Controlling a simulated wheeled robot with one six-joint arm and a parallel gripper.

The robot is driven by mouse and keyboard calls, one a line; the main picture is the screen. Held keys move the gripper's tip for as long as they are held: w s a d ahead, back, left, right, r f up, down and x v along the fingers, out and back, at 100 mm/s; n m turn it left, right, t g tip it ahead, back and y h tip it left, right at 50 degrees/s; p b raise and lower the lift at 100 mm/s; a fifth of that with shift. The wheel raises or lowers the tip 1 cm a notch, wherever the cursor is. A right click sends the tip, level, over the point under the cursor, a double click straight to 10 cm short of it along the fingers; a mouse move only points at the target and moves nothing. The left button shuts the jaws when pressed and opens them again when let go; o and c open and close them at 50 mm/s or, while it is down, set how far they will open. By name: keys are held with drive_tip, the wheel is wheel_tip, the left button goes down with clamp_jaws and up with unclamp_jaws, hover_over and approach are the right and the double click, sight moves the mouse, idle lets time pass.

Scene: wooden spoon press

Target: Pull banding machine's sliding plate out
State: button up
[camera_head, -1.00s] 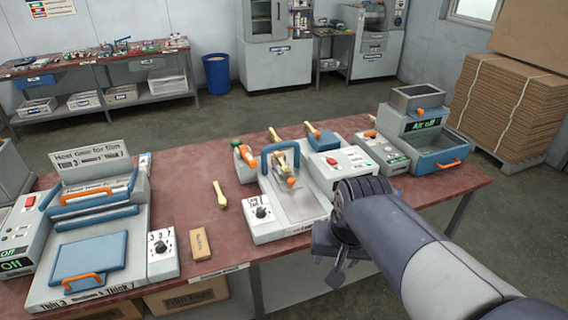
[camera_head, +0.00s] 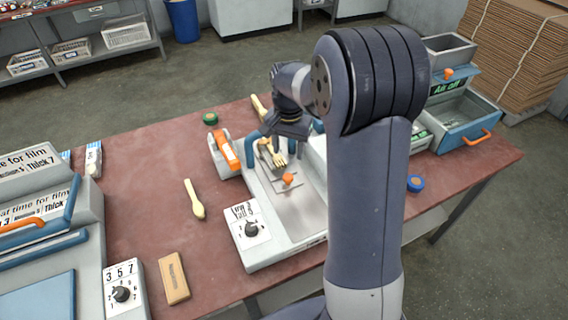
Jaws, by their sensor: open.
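The banding machine (camera_head: 270,245) stands in the middle of the red table, with a dial at its front left. Its sliding plate (camera_head: 297,188) is a small metal plate with an orange knob (camera_head: 288,179), on the machine's grey metal bed. Wooden cutlery (camera_head: 279,158) lies behind the knob. My gripper (camera_head: 283,150) is open above the back of the machine, by the blue arch handle and behind the knob. It appears apart from the knob. The fingertips are partly lost against the machine, and my arm hides the machine's right side.
A wooden spoon (camera_head: 195,200) and a wooden block (camera_head: 174,278) lie left of the machine. An orange-topped tape dispenser (camera_head: 227,152) stands at its back left. A film machine (camera_head: 35,240) is at far left, and a blue-fronted machine (camera_head: 460,133) at right.

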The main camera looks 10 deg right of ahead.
sight(288, 176)
drive_tip(key=f+p, duration=0.1)
drive_tip(key=f, duration=0.9)
drive_tip(key=shift+s+f, duration=0.1)
drive_tip(key=shift+s, duration=0.1)
clamp_jaws()
